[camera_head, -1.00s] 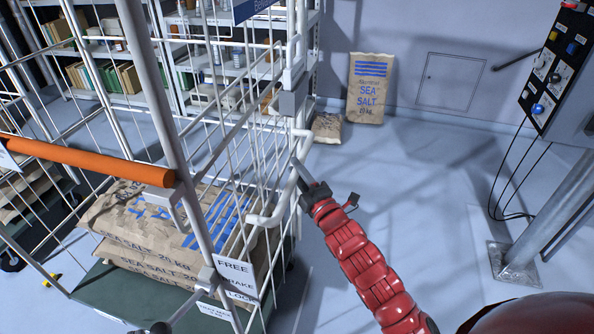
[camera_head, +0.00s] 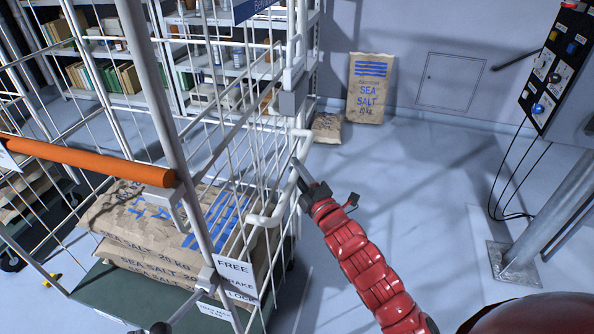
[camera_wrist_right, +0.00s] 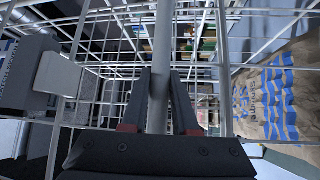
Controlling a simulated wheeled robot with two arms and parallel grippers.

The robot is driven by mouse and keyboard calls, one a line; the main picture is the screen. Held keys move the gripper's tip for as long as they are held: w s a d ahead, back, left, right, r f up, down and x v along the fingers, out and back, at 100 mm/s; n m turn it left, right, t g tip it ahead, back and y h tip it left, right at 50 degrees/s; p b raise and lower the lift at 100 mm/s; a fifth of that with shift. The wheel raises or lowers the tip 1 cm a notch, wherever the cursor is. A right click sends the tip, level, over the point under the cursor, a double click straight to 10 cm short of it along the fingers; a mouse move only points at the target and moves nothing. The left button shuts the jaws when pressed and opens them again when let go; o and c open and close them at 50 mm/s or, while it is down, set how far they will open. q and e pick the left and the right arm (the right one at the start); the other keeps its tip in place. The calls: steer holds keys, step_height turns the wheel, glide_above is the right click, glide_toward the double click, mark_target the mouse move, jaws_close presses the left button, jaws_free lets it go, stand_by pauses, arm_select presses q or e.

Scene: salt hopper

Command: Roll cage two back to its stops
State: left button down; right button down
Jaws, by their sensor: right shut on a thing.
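The roll cage (camera_head: 168,110) is a white wire frame on a dark green base (camera_head: 115,292), filling the left of the head view. Sea salt sacks (camera_head: 150,225) lie stacked on its base. A sign reading FREE, BRAKE, LOCK (camera_head: 236,280) hangs at its near corner. An orange bar (camera_head: 85,160) crosses its near side. My right gripper (camera_head: 302,172) is at the cage's right side, shut on a white upright tube. In the right wrist view the tube (camera_wrist_right: 160,85) stands between the two fingers (camera_wrist_right: 158,110). My left gripper is out of view.
A paper sea salt sack (camera_head: 370,88) stands against the back wall, with a smaller sack (camera_head: 327,127) on the floor beside it. Shelves (camera_head: 235,75) stand behind the cage. A control box (camera_head: 562,65) on a post (camera_head: 550,225) is at right. The middle floor is clear.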

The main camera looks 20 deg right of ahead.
steer(key=shift+f, duration=0.15)
steer(key=shift+w+a+b, duration=0.1)
steer(key=shift+a+b, duration=0.25)
steer(key=shift+b, duration=0.2)
steer(key=w+a+b, duration=0.6)
steer(key=w+a, duration=0.3)
steer(key=a, duration=0.5)
steer(key=w+a+b, duration=0.5)
steer(key=w+a, duration=0.4)
steer(key=a, duration=0.5)
steer(key=shift+w+f+b, duration=0.2)
steer(key=shift+w+b, duration=0.15)
steer(key=shift+w, duration=0.05)
steer(key=shift+d, duration=0.1)
steer(key=c, duration=1)
jaws_free()
steer(key=o, duration=0.3)
steer(key=shift+w, duration=0.2)
steer(key=shift+r, duration=0.2)
